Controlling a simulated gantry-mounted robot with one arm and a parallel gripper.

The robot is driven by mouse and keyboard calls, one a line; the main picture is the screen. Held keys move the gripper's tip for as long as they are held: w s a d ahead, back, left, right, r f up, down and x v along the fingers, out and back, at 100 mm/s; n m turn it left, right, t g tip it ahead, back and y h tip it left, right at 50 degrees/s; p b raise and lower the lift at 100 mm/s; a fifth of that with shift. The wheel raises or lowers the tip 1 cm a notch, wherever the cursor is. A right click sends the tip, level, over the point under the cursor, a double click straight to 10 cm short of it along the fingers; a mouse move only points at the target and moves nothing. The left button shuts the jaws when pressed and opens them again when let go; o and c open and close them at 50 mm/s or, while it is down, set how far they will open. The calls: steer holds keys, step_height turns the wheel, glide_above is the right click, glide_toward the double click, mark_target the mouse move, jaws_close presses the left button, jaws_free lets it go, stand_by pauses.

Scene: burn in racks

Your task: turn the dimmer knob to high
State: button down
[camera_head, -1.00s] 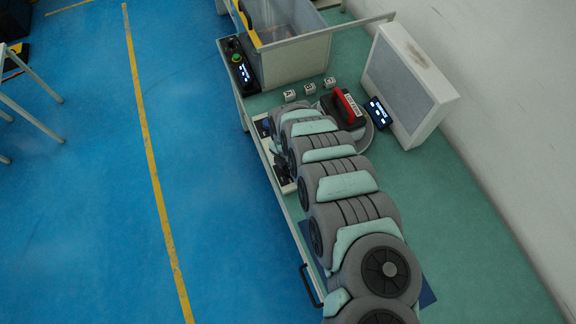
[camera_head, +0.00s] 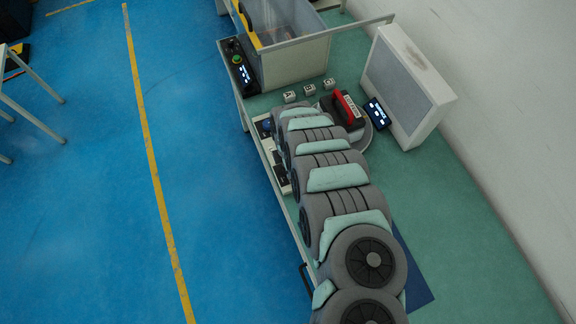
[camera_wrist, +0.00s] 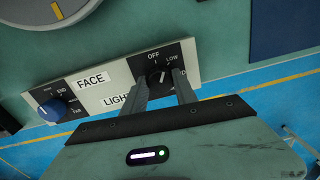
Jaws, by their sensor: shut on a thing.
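The dimmer knob (camera_wrist: 159,78) is a small black knob on a black plate marked OFF and LOW, with a LIGHT label beside it, partly hidden by my finger. My gripper (camera_wrist: 162,82) has one finger on each side of the knob and is shut on it. A light pointer mark on the knob faces up, roughly between OFF and LOW; the rest of the scale is hidden behind the right finger. In the head view my arm hides the gripper and the knob.
The same panel (camera_wrist: 88,99) carries a blue knob (camera_wrist: 53,110) with a FACE label. A round grey thing with a yellow mark (camera_wrist: 57,10) lies beyond. In the head view a clear bin (camera_head: 295,60), small white blocks and a white-framed box (camera_head: 408,85) stand on the bench.

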steer(key=m+p, duration=0.1)
steer(key=m, duration=0.5)
steer(key=shift+s, duration=0.1)
steer(key=m, duration=0.5)
steer(key=shift+m+p, duration=0.3)
steer(key=shift+m, duration=0.1)
steer(key=m, duration=0.6)
steer(key=shift+y+b, duration=0.3)
steer(key=shift+b, duration=0.05)
steer(key=m+b, duration=0.1)
steer(key=m, duration=0.5)
steer(key=c, duration=1)
jaws_free()
steer(key=shift+o, duration=0.2)
